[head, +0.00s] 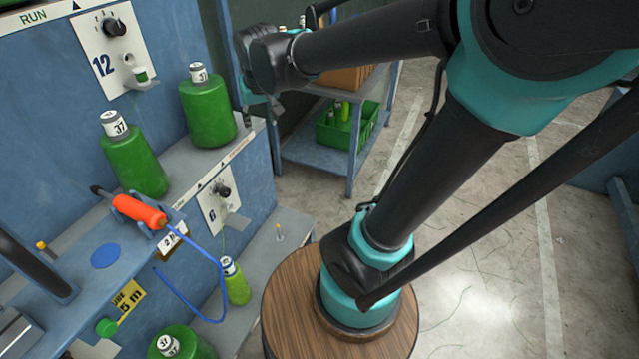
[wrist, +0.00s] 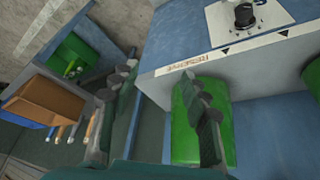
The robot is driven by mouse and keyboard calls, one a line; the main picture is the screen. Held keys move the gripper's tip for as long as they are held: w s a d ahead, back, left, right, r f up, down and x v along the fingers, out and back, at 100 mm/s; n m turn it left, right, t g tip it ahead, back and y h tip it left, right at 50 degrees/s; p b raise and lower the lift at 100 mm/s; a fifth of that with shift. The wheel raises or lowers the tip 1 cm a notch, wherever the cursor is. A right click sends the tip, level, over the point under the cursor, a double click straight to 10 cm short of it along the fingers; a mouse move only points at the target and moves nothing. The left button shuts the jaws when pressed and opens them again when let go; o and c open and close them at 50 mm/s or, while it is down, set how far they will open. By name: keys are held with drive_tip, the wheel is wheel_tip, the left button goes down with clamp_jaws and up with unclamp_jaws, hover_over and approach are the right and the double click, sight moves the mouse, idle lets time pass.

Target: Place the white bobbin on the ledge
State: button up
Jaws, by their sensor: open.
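I cannot make out a plainly white bobbin in either view. Two green bobbins with white tops marked 37, one at the back (head: 207,112) and one nearer (head: 134,160), stand upright on the grey ledge (head: 182,160) in the head view. A small white and green piece (head: 140,75) sits at the panel marked 12. My gripper (head: 262,105) is beside the ledge's far end, to the right of the back bobbin. In the wrist view my gripper (wrist: 160,75) is open, nothing seen between its fingers, and its right finger partly covers a green bobbin (wrist: 187,140).
An orange cylinder (head: 139,212) with a blue cord lies on the near blue shelf. Below are a lower ledge (head: 287,235) and a round wooden top (head: 287,300). A shelf rack with a green bin (head: 330,142) stands behind; open floor (head: 480,240) lies right.

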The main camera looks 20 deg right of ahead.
drive_tip(key=s+d+f+m, duration=0.1)
drive_tip(key=s+d+f, duration=1.1)
drive_tip(key=s+f, duration=0.2)
drive_tip(key=shift+s+f+g, duration=0.3)
drive_tip(key=shift+f+g, duration=0.1)
drive_tip(key=shift+f, duration=0.4)
